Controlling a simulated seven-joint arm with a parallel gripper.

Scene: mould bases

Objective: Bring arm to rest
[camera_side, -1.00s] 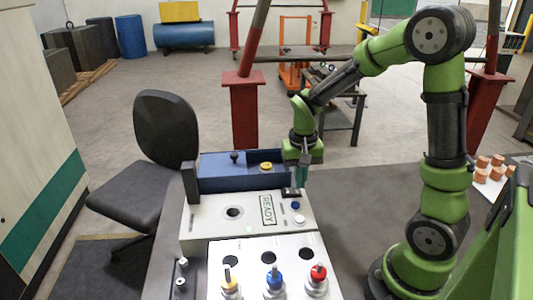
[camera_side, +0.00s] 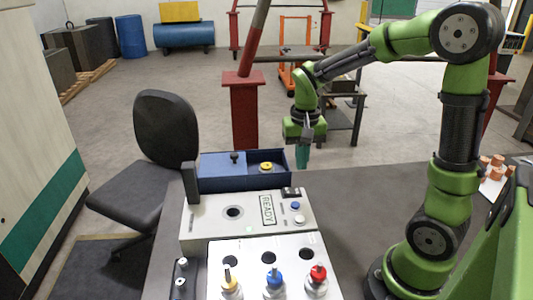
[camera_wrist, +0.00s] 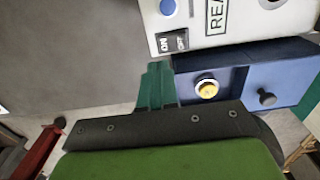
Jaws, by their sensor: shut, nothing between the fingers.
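My gripper (camera_side: 303,158) hangs above the table at the right end of the blue box, clear of the panel. Its teal fingers are together and empty, and they also show in the wrist view (camera_wrist: 157,85). The white control panel (camera_side: 200,220) carries a READY label, a round hole, a blue button (camera_side: 295,205) and a pale button. A black ON/OFF rocker switch (camera_side: 291,192) sits at its far right corner, and it also shows in the wrist view (camera_wrist: 172,41), apart from the fingertips.
The blue box (camera_side: 215,183) behind the panel holds a yellow button (camera_side: 266,167) and a black knob (camera_side: 234,157). In front, a white block (camera_side: 245,250) bears yellow, blue and red-topped plugs. The grey table (camera_side: 360,200) right of the panel is clear. An office chair (camera_side: 165,130) stands left.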

